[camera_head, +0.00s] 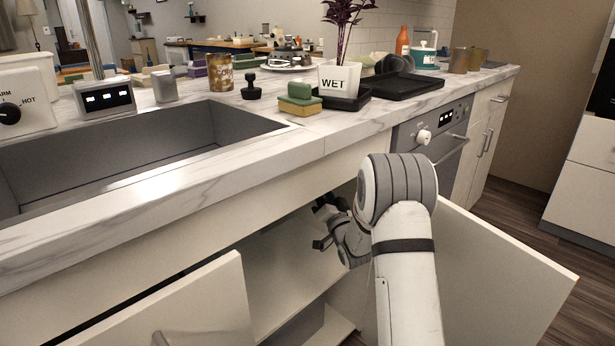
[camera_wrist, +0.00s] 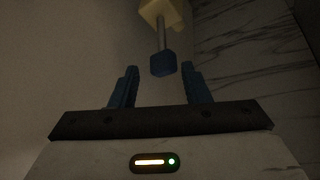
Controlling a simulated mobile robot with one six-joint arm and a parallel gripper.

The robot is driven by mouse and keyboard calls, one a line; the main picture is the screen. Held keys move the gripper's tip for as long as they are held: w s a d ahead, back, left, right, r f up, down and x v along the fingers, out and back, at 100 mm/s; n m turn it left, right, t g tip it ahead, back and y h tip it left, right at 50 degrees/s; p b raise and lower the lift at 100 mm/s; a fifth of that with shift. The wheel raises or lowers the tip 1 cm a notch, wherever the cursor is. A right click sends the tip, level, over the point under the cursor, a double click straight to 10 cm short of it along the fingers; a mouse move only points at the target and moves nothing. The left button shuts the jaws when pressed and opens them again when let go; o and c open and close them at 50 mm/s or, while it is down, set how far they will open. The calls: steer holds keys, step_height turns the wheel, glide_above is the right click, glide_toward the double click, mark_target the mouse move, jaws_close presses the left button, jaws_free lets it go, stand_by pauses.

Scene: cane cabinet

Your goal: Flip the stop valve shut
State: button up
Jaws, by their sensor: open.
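In the wrist view, a stop valve shows near the top, with a pale yellow body (camera_wrist: 160,12), a thin grey stem and a blue handle end (camera_wrist: 163,63). My gripper (camera_wrist: 160,82) is open, its two blue fingers on either side of and just short of the blue end, with nothing held. In the head view, my gripper (camera_head: 322,228) reaches into the open cabinet (camera_head: 290,260) under the sink. The valve is hidden from the head view. Whether a finger touches the valve cannot be told.
Open cabinet doors stand at the left (camera_head: 190,310) and the right (camera_head: 500,270) of my arm. The marble counter edge (camera_head: 250,175) lies above the opening. A sink (camera_head: 120,150), a sponge stack (camera_head: 299,100) and a plant pot marked WET (camera_head: 338,82) are on top.

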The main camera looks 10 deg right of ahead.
steer(key=x, duration=0.2)
steer(key=b+x, duration=0.1)
steer(key=x, duration=0.4)
steer(key=shift+s+a, duration=0.1)
steer(key=shift+a, duration=0.15)
steer(key=shift+c, duration=0.3)
jaws_close()
